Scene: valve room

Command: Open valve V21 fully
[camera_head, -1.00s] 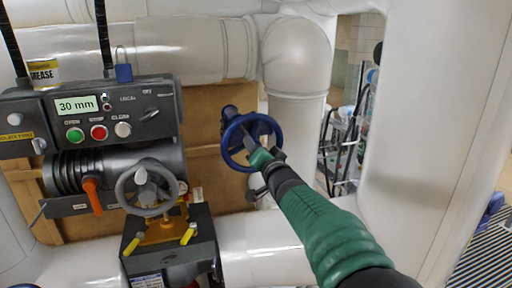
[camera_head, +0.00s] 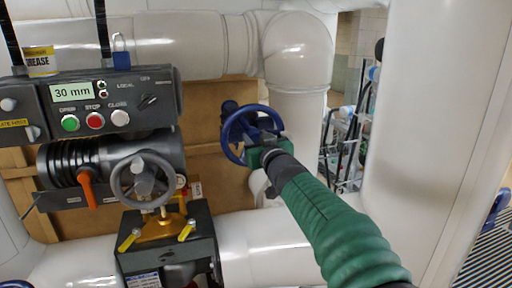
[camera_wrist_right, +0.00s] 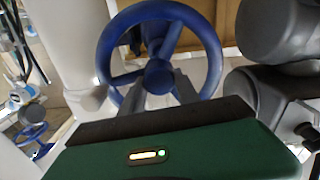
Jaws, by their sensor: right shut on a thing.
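A blue handwheel (camera_head: 226,146) stands in front of the brown panel, right of the grey control unit. It fills the top middle of the right wrist view (camera_wrist_right: 108,62), with its hub and spokes facing the gripper. No V21 label is legible on it. My right gripper (camera_head: 263,140) comes in from the lower right, its green body close to the wheel's lower right side. In the right wrist view its two grey fingers (camera_wrist_right: 160,92) reach into the wheel, one on each side below the hub, and are shut on it. The exact contact is partly hidden. My left gripper is not in view.
The grey control unit (camera_head: 130,100) with a 30 mm display, buttons, an orange lever (camera_head: 87,188) and a grey handwheel (camera_head: 120,190) stands at left. Thick white pipes (camera_head: 300,50) surround the blue wheel. A blue padlock (camera_head: 122,60) hangs above the unit.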

